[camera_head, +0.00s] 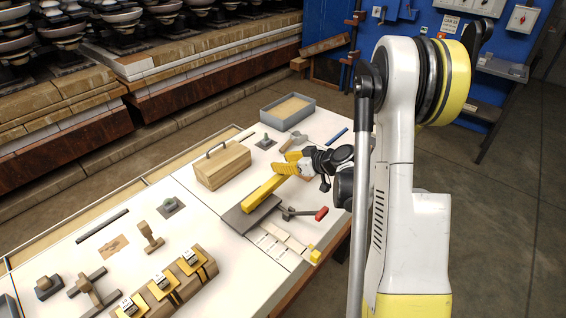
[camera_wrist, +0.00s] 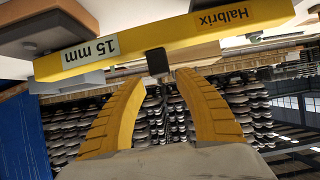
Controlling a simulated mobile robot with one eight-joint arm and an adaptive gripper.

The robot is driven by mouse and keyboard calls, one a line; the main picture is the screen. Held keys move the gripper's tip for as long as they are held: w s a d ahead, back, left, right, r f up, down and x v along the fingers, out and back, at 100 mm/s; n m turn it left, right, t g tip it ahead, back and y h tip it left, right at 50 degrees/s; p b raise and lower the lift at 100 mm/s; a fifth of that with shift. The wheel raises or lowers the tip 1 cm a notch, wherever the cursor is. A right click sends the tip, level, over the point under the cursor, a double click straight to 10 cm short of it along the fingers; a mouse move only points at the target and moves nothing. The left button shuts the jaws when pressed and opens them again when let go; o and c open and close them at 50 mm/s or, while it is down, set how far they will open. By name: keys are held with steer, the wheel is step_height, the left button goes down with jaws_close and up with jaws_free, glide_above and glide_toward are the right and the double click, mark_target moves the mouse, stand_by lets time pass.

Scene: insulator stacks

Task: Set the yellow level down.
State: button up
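The yellow level (camera_head: 262,193) is a long bar at the middle of the white table in the head view. Its near end lies over a dark grey plate (camera_head: 237,221); I cannot tell whether it rests fully on it. In the wrist view the level (camera_wrist: 190,42) crosses the top, slightly tilted, marked "15 mm" and "Halbrix". My gripper (camera_head: 288,163) is at the level's far end. In the wrist view my two yellow fingers (camera_wrist: 160,76) stand apart with their tips just short of the level. A small black block (camera_wrist: 157,62) shows between the tips, touching neither.
A wooden box with a handle (camera_head: 222,165) stands left of the level. A red-handled tool (camera_head: 320,214) lies to its right. A grey bin (camera_head: 287,112) stands behind. Wooden blocks with yellow bands (camera_head: 162,286) are at the front. Some white table shows bare between them.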

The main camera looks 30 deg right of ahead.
steer(key=shift+r, duration=0.25)
steer(key=r+p+v, duration=0.1)
steer(key=p+v, duration=0.4)
steer(key=v, duration=0.7)
steer(key=s+a+r+m+g+h, duration=0.1)
steer(key=s+a+r+g, duration=0.15)
steer(key=a, duration=0.45)
steer(key=s+a+r+m+g, duration=0.1)
steer(key=a+r, duration=0.3)
steer(key=a, duration=0.3)
steer(key=s+a+r+m+h, duration=0.1)
steer(key=s+a+r, duration=0.1)
steer(key=s+a, duration=0.2)
steer(key=s+a+r+m+h, duration=0.1)
steer(key=s+a+r+h, duration=0.1)
steer(key=s, duration=0.8)
steer(key=shift+a+r+g, duration=0.3)
steer(key=shift+a+g, duration=0.05)
steer(key=shift+a, duration=0.55)
